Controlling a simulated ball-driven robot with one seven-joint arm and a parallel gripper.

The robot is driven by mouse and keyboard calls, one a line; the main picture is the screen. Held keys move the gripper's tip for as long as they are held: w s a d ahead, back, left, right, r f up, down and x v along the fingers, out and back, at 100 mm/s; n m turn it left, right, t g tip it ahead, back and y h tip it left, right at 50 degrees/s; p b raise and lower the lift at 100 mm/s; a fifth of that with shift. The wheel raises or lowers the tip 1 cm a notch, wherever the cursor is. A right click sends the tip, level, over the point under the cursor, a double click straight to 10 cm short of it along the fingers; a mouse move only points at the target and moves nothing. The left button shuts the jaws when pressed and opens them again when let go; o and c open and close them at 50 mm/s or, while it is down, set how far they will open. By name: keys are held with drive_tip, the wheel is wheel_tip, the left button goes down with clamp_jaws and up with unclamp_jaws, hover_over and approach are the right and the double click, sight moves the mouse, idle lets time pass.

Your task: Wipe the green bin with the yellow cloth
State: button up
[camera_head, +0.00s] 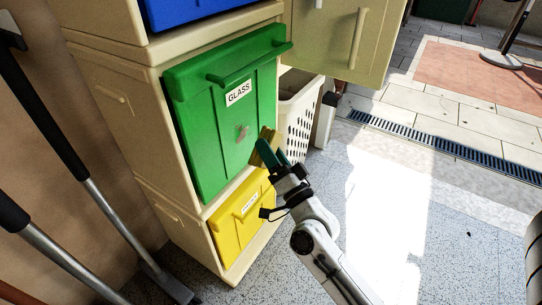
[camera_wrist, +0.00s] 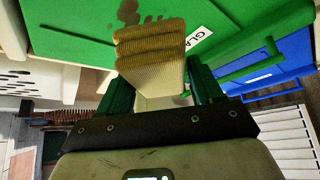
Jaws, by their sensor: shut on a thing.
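The green bin (camera_head: 215,120) is a tilt-front drawer with a handle along its top and a white GLASS label (camera_head: 239,93). It is shut in the beige cabinet. A brown stain (camera_head: 242,132) marks its front below the label, and it also shows in the wrist view (camera_wrist: 130,14). My gripper (camera_head: 267,158) is at the bin's lower right edge, shut on the folded yellow cloth (camera_wrist: 150,45). In the wrist view the cloth is between the fingers, close to the green front (camera_wrist: 75,25). I cannot tell whether it touches.
A blue bin (camera_head: 195,8) is above and a yellow bin (camera_head: 243,213) below. A white perforated basket (camera_head: 298,115) stands right of the cabinet, under an open beige door (camera_head: 340,40). Long-handled tools (camera_head: 75,165) lean at left. The floor at right is clear.

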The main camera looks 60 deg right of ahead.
drive_tip(key=shift+w+a, duration=0.1)
drive_tip(key=shift+w, duration=2.85)
drive_tip(key=shift+w, duration=1.15)
drive_tip(key=shift+d+f+b, duration=0.15)
drive_tip(key=shift+d+b, duration=1.55)
drive_tip(key=shift+d, duration=0.1)
drive_tip(key=d+b, duration=0.1)
drive_tip(key=b, duration=0.1)
drive_tip(key=shift+d+b, duration=0.3)
drive_tip(key=shift+d, duration=0.1)
drive_tip(key=shift+w+d+b, duration=0.15)
drive_tip(key=shift+d+b, duration=0.7)
drive_tip(key=shift+b, duration=0.1)
